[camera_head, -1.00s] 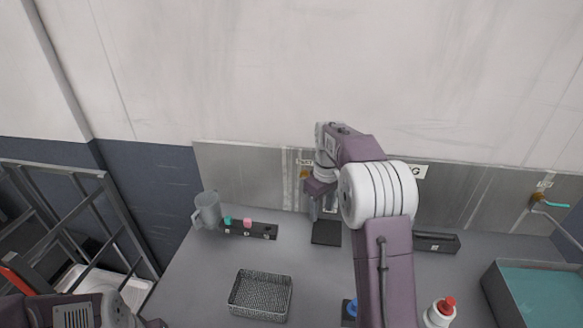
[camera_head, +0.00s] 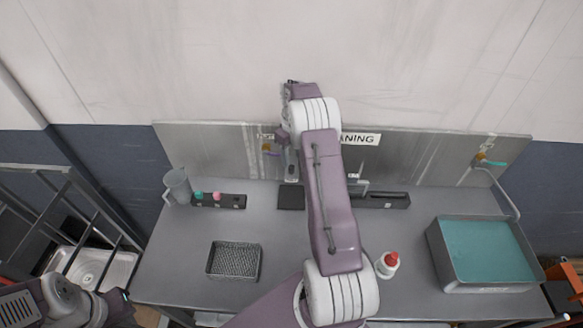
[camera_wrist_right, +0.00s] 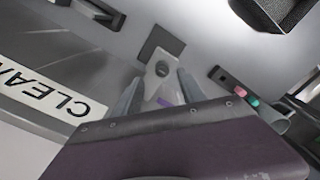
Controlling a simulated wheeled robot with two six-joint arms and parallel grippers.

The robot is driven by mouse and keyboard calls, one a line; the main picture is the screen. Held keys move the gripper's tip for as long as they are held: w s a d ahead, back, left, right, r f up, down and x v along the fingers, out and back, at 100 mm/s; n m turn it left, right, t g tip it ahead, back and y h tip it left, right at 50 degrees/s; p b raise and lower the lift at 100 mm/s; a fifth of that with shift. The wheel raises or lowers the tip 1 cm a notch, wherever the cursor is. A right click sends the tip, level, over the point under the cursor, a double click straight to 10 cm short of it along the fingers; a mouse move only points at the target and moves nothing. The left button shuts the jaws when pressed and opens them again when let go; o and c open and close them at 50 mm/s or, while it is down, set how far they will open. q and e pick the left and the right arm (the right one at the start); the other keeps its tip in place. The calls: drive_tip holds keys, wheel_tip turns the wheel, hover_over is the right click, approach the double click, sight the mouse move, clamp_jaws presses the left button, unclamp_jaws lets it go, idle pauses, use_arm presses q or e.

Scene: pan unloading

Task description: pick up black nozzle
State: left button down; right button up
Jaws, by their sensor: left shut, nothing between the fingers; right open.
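A dark rack (camera_head: 232,202) at the back left of the table holds a teal nozzle (camera_head: 199,196) and a pink nozzle (camera_head: 217,196). A black nozzle cannot be made out against the dark rack. In the right wrist view the rack (camera_wrist_right: 224,78) lies right of my fingers. My right gripper (camera_wrist_right: 160,92) is open near the back panel. A grey metal piece with a hole (camera_wrist_right: 161,70) shows between its fingers; I cannot tell whether they touch it. A dark square pad (camera_head: 290,198) lies below. My left gripper (camera_head: 124,295) is shut and empty, low at the left.
A grey jug (camera_head: 177,187) stands left of the rack. A mesh basket (camera_head: 235,262) is front left. A white bottle with a red cap (camera_head: 388,265) and a teal-filled tray (camera_head: 485,250) are to the right. A long dark holder (camera_head: 385,200) lies at the back. My right arm hides the table's middle.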

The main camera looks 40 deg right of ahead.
sight(292, 167)
drive_tip(key=shift+d+f, duration=0.1)
drive_tip(key=shift+f, duration=0.05)
drive_tip(key=f+p, duration=0.2)
drive_tip(key=f, duration=0.1)
drive_tip(key=f+p, duration=0.1)
drive_tip(key=shift+s+a+f, duration=0.15)
drive_tip(key=shift+a, duration=0.25)
drive_tip(key=shift+d+f, duration=0.15)
drive_tip(key=shift+f, duration=0.25)
drive_tip(key=shift+r, duration=0.1)
clamp_jaws()
